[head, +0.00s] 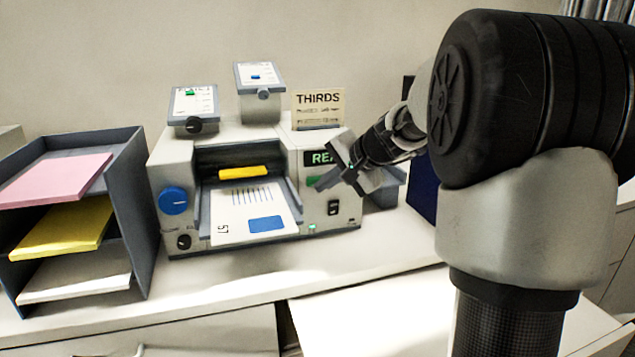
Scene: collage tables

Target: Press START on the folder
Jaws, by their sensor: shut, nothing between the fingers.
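The folder (345,210) is a pale grey machine standing on the white counter, with paper in its front tray. A lit display (319,158) on its right panel shows green letters beginning "RE"; my gripper hides the rest. Below the display is a green button (312,181), partly hidden; no START label can be read. My gripper (324,184) is shut and empty, its tip in front of the panel just right of and below the green button. I cannot tell whether it touches the panel. A black rocker switch (334,208) sits lower down.
A grey paper rack (128,215) with pink, yellow and white sheets stands at left. A blue knob (173,201) is on the folder's left side. A "THIRDS" card (318,107) stands on top. A dark blue object (424,188) stands behind my arm. The front counter is clear.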

